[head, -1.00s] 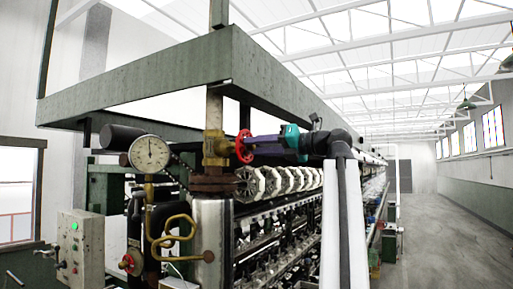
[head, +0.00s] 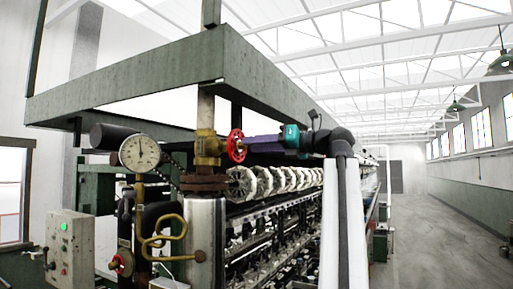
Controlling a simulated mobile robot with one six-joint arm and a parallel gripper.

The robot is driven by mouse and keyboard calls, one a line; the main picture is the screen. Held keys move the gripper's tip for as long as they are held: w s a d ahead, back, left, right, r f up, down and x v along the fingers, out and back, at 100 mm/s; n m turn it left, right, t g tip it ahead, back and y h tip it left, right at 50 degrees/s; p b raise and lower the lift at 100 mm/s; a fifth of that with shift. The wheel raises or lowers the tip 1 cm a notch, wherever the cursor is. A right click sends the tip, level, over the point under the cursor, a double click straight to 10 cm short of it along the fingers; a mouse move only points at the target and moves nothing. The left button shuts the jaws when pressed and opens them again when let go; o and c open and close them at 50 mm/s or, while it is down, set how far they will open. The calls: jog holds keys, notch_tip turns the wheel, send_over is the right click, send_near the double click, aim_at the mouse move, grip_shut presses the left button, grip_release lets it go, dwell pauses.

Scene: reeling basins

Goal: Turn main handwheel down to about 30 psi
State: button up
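The main handwheel (head: 236,146) is red and spoked, on the right side of a brass valve (head: 208,148) on the vertical pipe. A round white pressure gauge (head: 140,152) stands left of the valve; its dark needle points about straight up, and its numbers are too small to read. My gripper (head: 252,146) is purple with a teal wrist (head: 292,138) and reaches in from the right, its tip end close to the wheel's right side. Whether it touches the wheel I cannot tell. Its fingers are dark and partly hidden, so their opening does not show.
A second, smaller red handwheel (head: 121,264) sits low on the left pipework. A curled brass pipe (head: 165,235) and a grey control box (head: 72,245) with a green light are nearby. A green beam frame (head: 130,85) hangs overhead. The aisle floor (head: 435,235) at right is clear.

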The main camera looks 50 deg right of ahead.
aim_at(240, 146)
jog(key=shift+n+b, duration=0.65)
jog(key=shift+n, duration=1.55)
jog(key=shift+w, duration=0.1)
jog(key=p+x, duration=0.1)
jog(key=x, duration=0.1)
jog(key=shift+w+a, duration=0.15)
jog(key=shift+w, duration=0.25)
jog(key=c, duration=0.9)
jog(key=shift+o, duration=0.2)
jog(key=shift+m+p, duration=0.45)
jog(key=shift+m, duration=2.75)
